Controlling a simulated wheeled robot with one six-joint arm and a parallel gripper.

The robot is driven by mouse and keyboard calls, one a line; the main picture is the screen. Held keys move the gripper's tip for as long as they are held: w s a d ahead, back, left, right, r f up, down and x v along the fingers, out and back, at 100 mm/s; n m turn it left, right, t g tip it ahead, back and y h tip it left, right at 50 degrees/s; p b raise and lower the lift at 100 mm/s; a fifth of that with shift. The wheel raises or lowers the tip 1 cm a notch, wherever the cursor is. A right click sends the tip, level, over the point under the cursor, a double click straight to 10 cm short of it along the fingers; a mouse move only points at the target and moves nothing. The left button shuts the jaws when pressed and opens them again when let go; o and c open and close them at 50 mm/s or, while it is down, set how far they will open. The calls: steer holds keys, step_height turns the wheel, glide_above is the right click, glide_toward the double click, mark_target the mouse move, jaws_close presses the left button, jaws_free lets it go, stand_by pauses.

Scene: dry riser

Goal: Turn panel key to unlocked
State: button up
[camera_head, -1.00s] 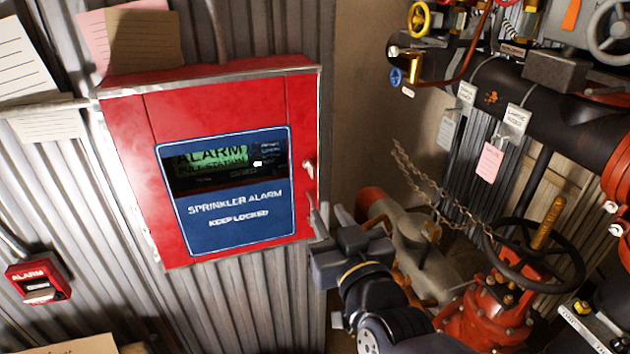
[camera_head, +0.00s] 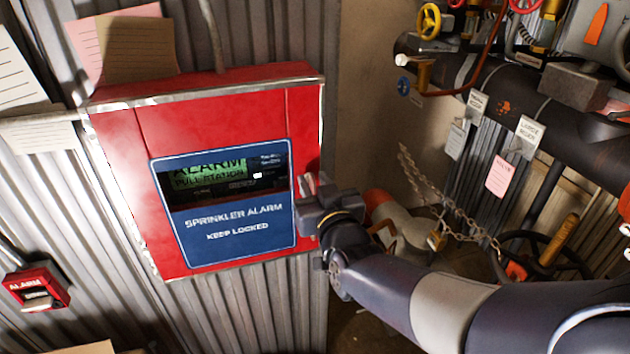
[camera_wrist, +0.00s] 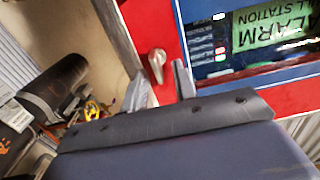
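The red sprinkler alarm panel (camera_head: 215,115) hangs on the corrugated wall, with a blue-framed window reading "SPRINKLER ALARM KEEP LOCKED". In the wrist view its red face (camera_wrist: 155,25) shows a silver panel key (camera_wrist: 157,62) beside the window. In the wrist view my gripper (camera_wrist: 161,84) is open, with one finger on each side of the key's line. The key shows just beyond the fingertips; I cannot tell whether they touch it.
A red alarm pull station (camera_head: 37,287) is at lower left. Paper notes (camera_head: 138,48) are above the panel. On the right are a dark pipe (camera_head: 470,75) with tags, a hanging chain (camera_head: 425,195) and a black handwheel (camera_head: 560,255).

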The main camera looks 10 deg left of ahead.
steer(key=shift+c, duration=0.4)
jaws_close()
steer(key=shift+f+m+b, duration=0.1)
steer(key=shift+m+b, duration=0.2)
steer(key=shift+b, duration=0.3)
steer(key=m+b, duration=0.4)
steer(key=b, duration=0.1)
steer(key=m+b, duration=0.4)
steer(key=b, duration=0.1)
steer(key=m+b, duration=0.3)
steer(key=b, duration=0.2)
steer(key=shift+w+d+f+m, duration=0.3)
steer(key=shift+d+f+m, duration=0.05)
steer(key=shift+d+m, duration=0.05)
steer(key=m+b, duration=0.2)
steer(key=m, duration=0.3)
steer(key=shift+f+m, duration=0.1)
steer(key=shift+m, duration=0.2)
